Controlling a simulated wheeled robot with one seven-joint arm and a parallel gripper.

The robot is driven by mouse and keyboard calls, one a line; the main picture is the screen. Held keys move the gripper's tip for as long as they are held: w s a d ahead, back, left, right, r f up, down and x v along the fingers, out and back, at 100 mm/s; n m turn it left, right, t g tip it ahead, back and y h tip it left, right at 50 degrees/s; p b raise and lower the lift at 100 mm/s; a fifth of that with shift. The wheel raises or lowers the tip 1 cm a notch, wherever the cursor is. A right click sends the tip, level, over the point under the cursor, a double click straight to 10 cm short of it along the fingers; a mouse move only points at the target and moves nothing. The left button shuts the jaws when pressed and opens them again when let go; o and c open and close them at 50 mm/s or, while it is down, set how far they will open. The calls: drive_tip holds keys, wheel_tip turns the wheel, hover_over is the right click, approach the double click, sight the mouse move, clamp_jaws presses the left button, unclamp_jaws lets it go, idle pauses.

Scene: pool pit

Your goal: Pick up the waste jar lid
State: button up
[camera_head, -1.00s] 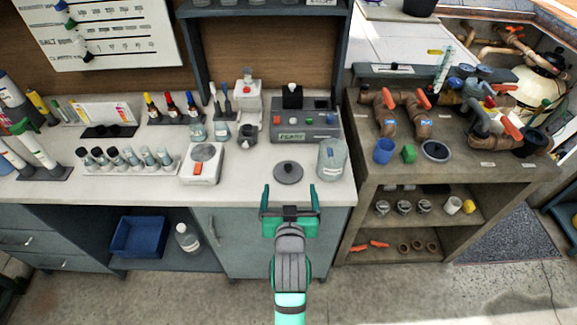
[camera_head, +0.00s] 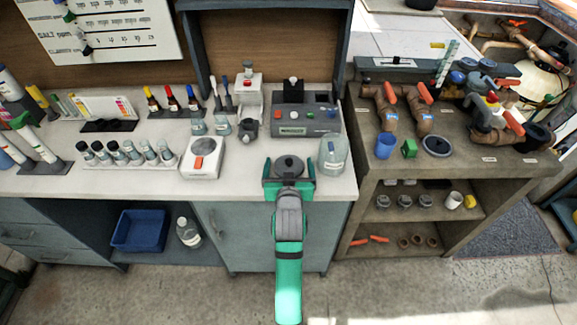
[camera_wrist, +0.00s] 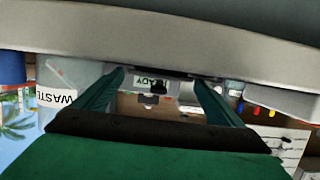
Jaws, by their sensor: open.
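The waste jar lid (camera_head: 289,164) is a dark round disc with a small knob, lying on the white counter near its front edge. My gripper (camera_head: 289,172) is open, with one green finger on either side of the lid. I cannot tell whether the fingers touch it. The wrist view appears upside down and shows the two fingers apart, with a thin dark edge and knob, apparently the lid (camera_wrist: 159,86), between them. The waste jar (camera_head: 333,155), clear and grey-blue, stands open just right of the gripper; its WASTE label shows in the wrist view (camera_wrist: 55,97).
A grey device (camera_head: 305,120) with buttons and a display stands behind the lid. A white scale (camera_head: 202,160) with a red button is to the left, beside a rack of vials (camera_head: 127,158). A brown bench (camera_head: 460,172) with pipes stands right.

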drive_tip(key=shift+w+f, duration=0.15)
drive_tip(key=shift+w, duration=0.3)
drive_tip(key=c, duration=1)
drive_tip(key=shift+d, duration=0.1)
drive_tip(key=shift+c, duration=0.2)
